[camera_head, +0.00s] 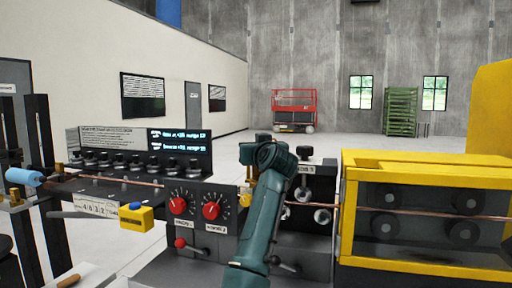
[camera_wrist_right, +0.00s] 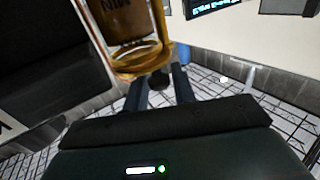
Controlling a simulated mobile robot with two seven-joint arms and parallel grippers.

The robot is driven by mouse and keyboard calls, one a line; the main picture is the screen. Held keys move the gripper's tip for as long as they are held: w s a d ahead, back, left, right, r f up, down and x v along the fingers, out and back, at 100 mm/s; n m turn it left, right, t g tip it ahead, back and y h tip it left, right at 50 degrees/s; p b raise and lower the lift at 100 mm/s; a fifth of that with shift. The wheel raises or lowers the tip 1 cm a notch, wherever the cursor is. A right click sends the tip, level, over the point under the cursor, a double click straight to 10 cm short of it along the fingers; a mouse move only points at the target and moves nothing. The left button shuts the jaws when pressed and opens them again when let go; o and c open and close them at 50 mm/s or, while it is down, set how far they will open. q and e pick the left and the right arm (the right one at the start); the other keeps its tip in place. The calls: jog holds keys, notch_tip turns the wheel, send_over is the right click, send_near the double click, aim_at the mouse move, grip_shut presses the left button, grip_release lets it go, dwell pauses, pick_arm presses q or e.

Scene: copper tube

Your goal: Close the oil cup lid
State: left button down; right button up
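The oil cup (camera_wrist_right: 133,35) is an amber, see-through cup with a "MIN" mark, upside down in the right wrist view at the top. A yellow piece of it shows beside my arm in the head view (camera_head: 247,198). A small dark round knob (camera_wrist_right: 160,79) sits by the cup's amber rim. My right gripper (camera_wrist_right: 160,88) has its two fingers apart, one on each side of the knob. I cannot tell whether they touch it. The lid's position is unclear, and my arm hides much of the cup in the head view. My left gripper is not in view.
A control panel with red dials (camera_head: 211,210) stands left of my arm. A yellow-framed roller box (camera_head: 425,160) stands to the right. A copper tube (camera_head: 120,182) runs across the machine. A yellow block (camera_head: 136,217) is at the left. Grey floor lies behind.

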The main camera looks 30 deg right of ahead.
jog(key=shift+c, duration=0.3)
grip_shut()
jog(key=shift+d+f+n+t+y+b, duration=0.1)
jog(key=shift+d+n+t+y+b, duration=0.3)
jog(key=shift+n+y, duration=0.75)
jog(key=shift+d+n+y, duration=0.2)
jog(key=shift+n+y, duration=0.25)
jog(key=shift+y, duration=0.9)
jog(key=shift+o, duration=0.3)
grip_release()
